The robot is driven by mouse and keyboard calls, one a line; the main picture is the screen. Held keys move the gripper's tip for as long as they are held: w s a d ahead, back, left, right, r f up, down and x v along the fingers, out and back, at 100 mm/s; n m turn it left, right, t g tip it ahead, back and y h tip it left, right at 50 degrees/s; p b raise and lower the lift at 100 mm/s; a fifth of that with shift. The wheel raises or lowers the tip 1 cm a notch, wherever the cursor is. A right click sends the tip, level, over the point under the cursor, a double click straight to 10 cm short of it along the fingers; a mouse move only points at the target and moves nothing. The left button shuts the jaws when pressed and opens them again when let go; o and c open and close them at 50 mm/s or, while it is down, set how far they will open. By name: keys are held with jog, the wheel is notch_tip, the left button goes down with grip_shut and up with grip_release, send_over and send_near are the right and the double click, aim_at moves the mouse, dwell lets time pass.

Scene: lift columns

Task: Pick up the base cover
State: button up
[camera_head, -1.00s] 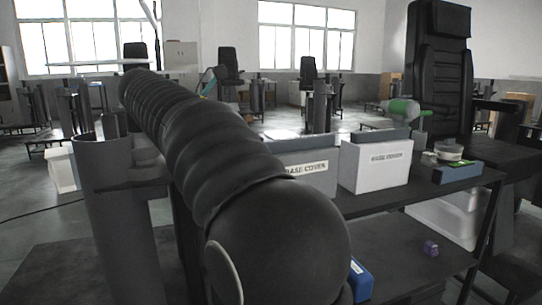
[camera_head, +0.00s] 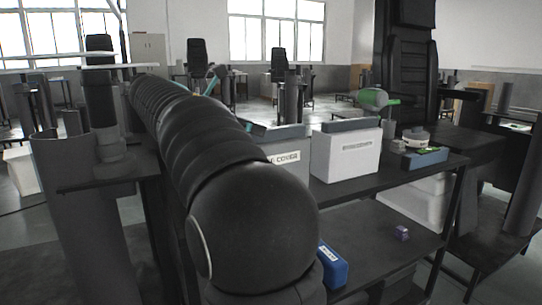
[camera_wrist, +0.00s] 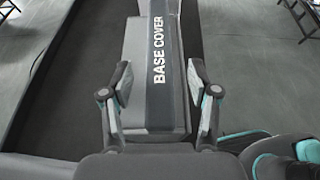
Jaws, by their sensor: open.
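In the head view, a white box with a partly hidden "COVER" label (camera_head: 287,158) and another labelled white box (camera_head: 345,160) stand on a dark table, with grey pieces on top. My black arm covers part of the first box and hides my gripper there.
A grey column (camera_head: 75,200) stands at the left. The dark table (camera_head: 405,178) also carries a blue box (camera_head: 426,158) with a round item on it. A blue box (camera_head: 332,266) and a small purple block (camera_head: 401,232) are on its lower shelf. Grey floor shows at both sides.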

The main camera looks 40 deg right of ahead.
aim_at(287, 146)
jog(key=x, duration=0.4)
jog(key=shift+d, duration=0.2)
jog(key=shift+r, duration=0.1)
grip_shut()
